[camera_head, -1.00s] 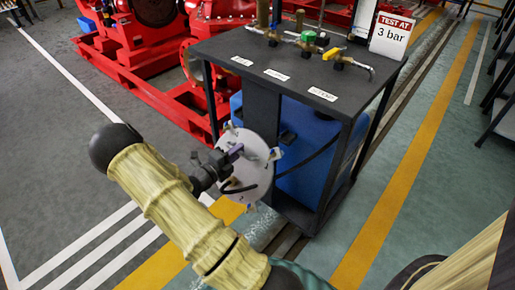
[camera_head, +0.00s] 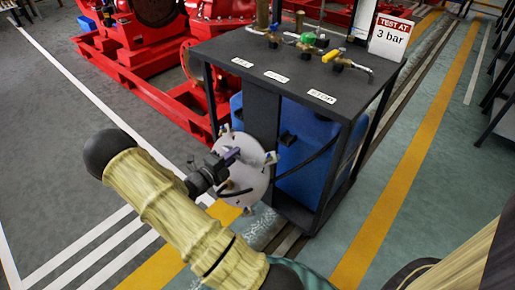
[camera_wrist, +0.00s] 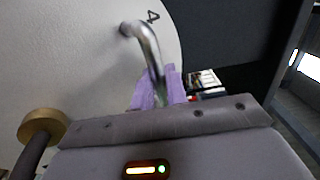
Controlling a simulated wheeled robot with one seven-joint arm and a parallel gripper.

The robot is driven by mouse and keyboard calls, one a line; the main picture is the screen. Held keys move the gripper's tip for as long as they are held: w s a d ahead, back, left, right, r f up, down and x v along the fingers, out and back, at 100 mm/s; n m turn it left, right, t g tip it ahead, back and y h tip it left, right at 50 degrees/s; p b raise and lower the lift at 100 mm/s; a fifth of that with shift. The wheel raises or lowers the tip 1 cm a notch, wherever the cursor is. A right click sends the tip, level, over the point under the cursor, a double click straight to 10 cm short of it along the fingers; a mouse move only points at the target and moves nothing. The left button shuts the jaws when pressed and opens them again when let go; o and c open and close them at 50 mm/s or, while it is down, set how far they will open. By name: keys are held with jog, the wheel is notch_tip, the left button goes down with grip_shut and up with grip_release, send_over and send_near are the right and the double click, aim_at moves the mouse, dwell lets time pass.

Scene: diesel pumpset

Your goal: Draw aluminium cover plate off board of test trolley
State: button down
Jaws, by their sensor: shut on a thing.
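The round, pale aluminium cover plate (camera_head: 246,186) is in front of the black board (camera_head: 262,118) of the test trolley, with several clamps or lugs around its rim. I cannot tell whether a gap separates plate and board. My gripper (camera_head: 232,156) is at the plate's upper left face. In the wrist view its purple fingers (camera_wrist: 157,88) are shut on the bent metal handle (camera_wrist: 146,42) of the plate. The plate's pale face (camera_wrist: 75,50) fills the upper left there, with a dark numeral 4 near its edge.
The trolley top (camera_head: 300,75) carries brass valves and a "TEST AT 3 bar" sign (camera_head: 391,36). A blue tank (camera_head: 308,175) stands under it, right of the plate. Red pump machinery (camera_head: 130,65) is behind left. Open floor (camera_head: 50,150) lies to the left.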

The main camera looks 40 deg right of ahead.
jog(key=shift+s+a+r+p, duration=0.15)
jog(key=shift+a+p, duration=0.3)
jog(key=shift+a, duration=0.35)
jog(key=shift+w+a+r+p, duration=0.1)
jog(key=shift+a+p, duration=0.3)
jog(key=shift+a, duration=0.35)
